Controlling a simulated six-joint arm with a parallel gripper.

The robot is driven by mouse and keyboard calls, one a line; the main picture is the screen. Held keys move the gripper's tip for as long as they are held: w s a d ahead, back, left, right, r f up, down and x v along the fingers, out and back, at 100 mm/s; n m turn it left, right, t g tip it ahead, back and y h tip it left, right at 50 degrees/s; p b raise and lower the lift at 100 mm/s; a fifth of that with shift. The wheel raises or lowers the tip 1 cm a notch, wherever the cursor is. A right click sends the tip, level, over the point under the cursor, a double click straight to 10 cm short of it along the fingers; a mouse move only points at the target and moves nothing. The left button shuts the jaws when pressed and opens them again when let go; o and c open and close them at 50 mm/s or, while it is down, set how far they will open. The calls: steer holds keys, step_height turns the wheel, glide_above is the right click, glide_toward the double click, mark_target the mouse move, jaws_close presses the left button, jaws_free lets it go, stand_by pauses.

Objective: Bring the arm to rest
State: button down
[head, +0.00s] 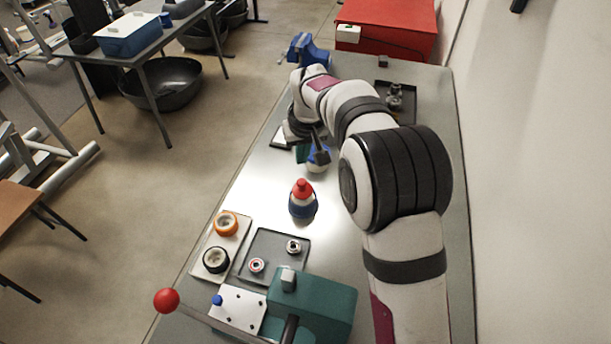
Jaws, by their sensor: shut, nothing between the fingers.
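My arm reaches along the right side of the metal workbench (255,190) in the head view and bends down toward the middle. My gripper (320,154) points down over the far middle of the bench, shut with nothing held. Just below and behind its fingers is a small round white and blue object (318,166), partly hidden by the gripper. I cannot tell whether the fingers touch it.
A red-capped blue and white bottle (303,200) stands mid-bench. Nearer are a white plate (236,243) with orange and black rings, a dark tray (272,243) and a green press (325,305) with a red-knobbed lever. A blue vise (305,50) stands at the far edge.

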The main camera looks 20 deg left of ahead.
steer(key=s+d+r+m+g, duration=0.1)
steer(key=s+d+r+m, duration=0.3)
steer(key=s+d, duration=0.65)
steer(key=s+d+r+m+g, duration=0.1)
steer(key=s+d+r+m, duration=0.3)
steer(key=s+d, duration=0.6)
steer(key=s+f+m, duration=0.1)
steer(key=s, duration=0.6)
steer(key=s+d+f+m+g, duration=0.1)
steer(key=s+f+m, duration=0.1)
steer(key=s, duration=0.6)
steer(key=shift+d+m, duration=0.25)
steer(key=shift+m, duration=0.05)
